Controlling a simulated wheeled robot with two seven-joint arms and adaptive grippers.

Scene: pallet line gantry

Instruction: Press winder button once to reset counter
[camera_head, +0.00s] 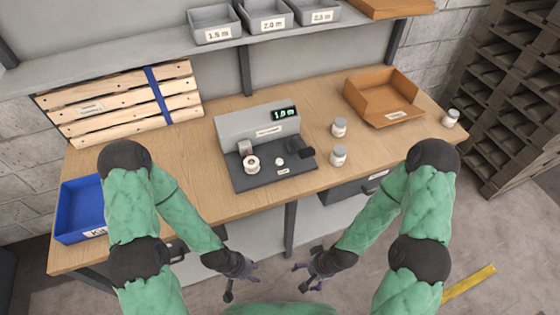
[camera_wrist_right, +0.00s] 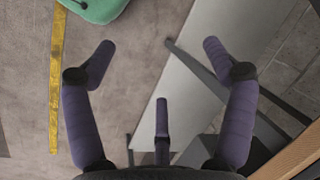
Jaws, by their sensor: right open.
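The winder (camera_head: 257,124) is a grey box on a dark base plate (camera_head: 262,181), standing on the wooden workbench. Its lit display (camera_head: 284,114) reads about 1.0 m. On the plate are a pale spool (camera_head: 252,164), a black cylindrical part (camera_head: 299,148) and a small white round knob (camera_head: 279,161) with a label below it, which looks like the button. My left gripper (camera_head: 241,280) is open and empty in front of the bench, below its top. My right gripper (camera_head: 308,274) is open and empty beside it; its spread fingers show in the right wrist view (camera_wrist_right: 159,70).
An orange-brown tray (camera_head: 363,103) and several white-lidded jars (camera_head: 338,156) stand right of the winder. A blue bin (camera_head: 80,215) is at the bench's left end. Grey bins (camera_head: 213,24) sit on the shelf above. The bench's front edge lies between my grippers and the winder.

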